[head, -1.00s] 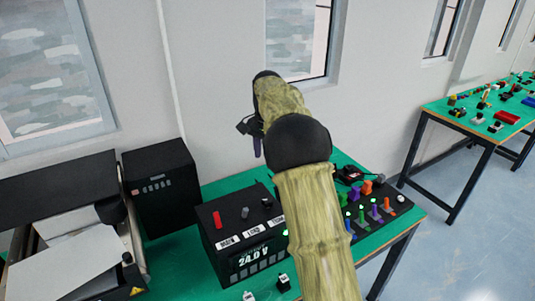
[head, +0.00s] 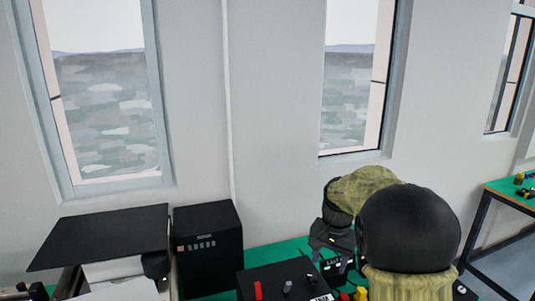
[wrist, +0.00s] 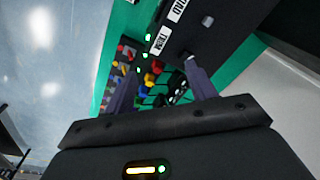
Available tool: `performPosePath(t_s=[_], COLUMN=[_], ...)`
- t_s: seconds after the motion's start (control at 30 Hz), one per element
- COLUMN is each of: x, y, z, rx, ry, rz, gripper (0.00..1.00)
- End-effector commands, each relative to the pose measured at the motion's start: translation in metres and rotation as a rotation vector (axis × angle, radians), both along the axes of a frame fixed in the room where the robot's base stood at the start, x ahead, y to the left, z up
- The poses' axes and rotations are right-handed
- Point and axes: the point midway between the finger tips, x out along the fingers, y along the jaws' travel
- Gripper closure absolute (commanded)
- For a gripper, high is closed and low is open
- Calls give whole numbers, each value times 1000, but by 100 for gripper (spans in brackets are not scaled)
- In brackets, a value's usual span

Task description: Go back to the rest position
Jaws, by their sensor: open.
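My gripper (head: 332,245) hangs from my raised, folded arm at the lower right of the head view, in front of the wall and over the green table (head: 287,252). The arm partly hides it there. In the wrist view my gripper (wrist: 156,72) has its two dark fingers spread apart with nothing held between them. Beyond the fingers, a black box with white labels (wrist: 185,42) and a panel of coloured controls (wrist: 128,60) lie on the green table top.
In the head view, a black box with a red lever (head: 258,290) stands below my arm. A black cabinet (head: 207,250) and a machine with a dark lid (head: 100,237) stand left. Another green table (head: 510,196) is at right. The wall has windows.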

Motion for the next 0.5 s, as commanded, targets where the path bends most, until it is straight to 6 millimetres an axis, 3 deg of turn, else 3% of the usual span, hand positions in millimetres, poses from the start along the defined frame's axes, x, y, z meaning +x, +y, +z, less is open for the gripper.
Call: performPosePath(t_s=[0.5], x=[-156], y=[7], z=[-52], rx=[-70], ry=[-106], rz=[403], gripper=[44])
